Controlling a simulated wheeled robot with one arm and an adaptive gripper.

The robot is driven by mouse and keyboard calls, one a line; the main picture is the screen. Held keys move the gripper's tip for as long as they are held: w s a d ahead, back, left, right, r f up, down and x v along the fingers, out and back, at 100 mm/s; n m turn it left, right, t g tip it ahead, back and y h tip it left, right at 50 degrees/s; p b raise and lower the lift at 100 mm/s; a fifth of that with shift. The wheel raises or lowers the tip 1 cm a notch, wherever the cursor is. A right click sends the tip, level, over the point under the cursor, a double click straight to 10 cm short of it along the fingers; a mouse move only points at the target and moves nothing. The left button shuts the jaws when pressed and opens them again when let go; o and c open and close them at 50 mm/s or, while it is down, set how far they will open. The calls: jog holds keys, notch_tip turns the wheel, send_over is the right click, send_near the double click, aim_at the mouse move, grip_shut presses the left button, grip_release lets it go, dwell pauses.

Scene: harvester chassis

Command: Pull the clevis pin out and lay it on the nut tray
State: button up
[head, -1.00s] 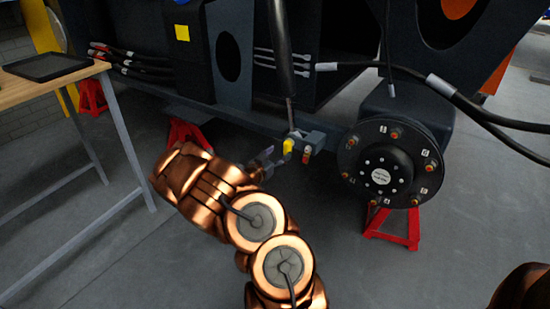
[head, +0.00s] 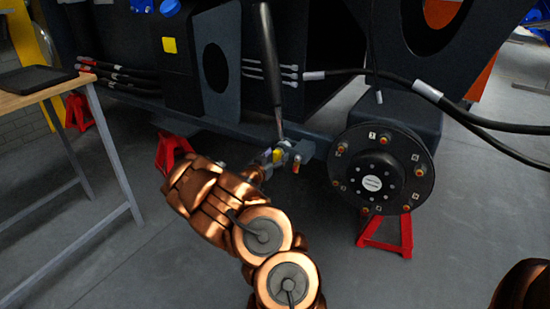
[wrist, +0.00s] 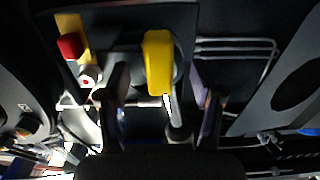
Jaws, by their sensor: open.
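The clevis pin shows as a yellow handle (head: 278,155) at the joint below the dark cylinder rod. In the wrist view the yellow handle (wrist: 158,62) stands upright, just beyond and between the fingertips. My gripper (head: 267,161) is at the joint, close to the handle. In the wrist view my gripper (wrist: 161,98) is open, one finger on each side of the handle line, with gaps visible. I cannot tell whether either finger touches it. The pin's shank is hidden. The nut tray is probably the black tray (head: 36,78) on the wooden bench at the left.
The bench (head: 62,92) with metal legs stands left. A wheel hub (head: 375,178) with orange nuts sits right of the joint, above a red stand (head: 386,236). A red-tipped part (wrist: 70,46) is beside the handle. Black hoses hang at the right.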

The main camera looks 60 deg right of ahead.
grip_shut()
dwell(0.5)
jog(key=shift+a, duration=0.1)
jog(key=a+p, duration=0.1)
jog(key=a, duration=0.8)
jog(key=shift+s, duration=0.2)
dwell(1.3)
dwell(0.7)
